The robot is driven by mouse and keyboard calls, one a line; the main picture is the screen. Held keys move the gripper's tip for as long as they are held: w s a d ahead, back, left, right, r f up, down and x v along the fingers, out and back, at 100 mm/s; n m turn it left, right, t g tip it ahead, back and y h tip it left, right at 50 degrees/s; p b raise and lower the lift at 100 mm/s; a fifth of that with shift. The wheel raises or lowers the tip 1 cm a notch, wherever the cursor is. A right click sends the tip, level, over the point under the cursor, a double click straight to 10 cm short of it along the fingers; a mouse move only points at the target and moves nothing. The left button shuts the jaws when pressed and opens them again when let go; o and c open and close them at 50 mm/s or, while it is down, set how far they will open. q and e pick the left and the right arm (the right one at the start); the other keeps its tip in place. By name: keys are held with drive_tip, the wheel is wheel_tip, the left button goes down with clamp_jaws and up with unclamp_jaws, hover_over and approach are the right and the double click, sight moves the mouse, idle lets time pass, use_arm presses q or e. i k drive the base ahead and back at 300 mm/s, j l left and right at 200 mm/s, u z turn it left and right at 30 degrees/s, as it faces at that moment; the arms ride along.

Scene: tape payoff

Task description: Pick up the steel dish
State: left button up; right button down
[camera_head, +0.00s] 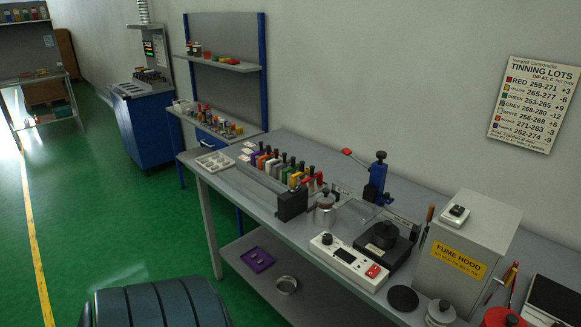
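Neither of my grippers shows in this view.
The workbench top (222,178) overhangs the shelf. On it stand a rack of coloured-handled tools (285,168), a steel jar (324,212), a white control box (348,262) and a fume hood (468,245). Green floor (120,225) is clear at the left.

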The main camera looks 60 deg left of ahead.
sight(286, 285)
drive_tip(key=u, duration=1.9)
drive_tip(key=i+j+z, duration=0.25)
drive_tip(key=i, duration=0.45)
drive_tip(key=i+j+z, duration=0.25)
drive_tip(key=i+j, duration=0.25)
drive_tip(key=i, duration=0.2)
drive_tip(key=i+j+z, duration=0.25)
drive_tip(key=i+j, duration=0.3)
drive_tip(key=i, duration=0.05)
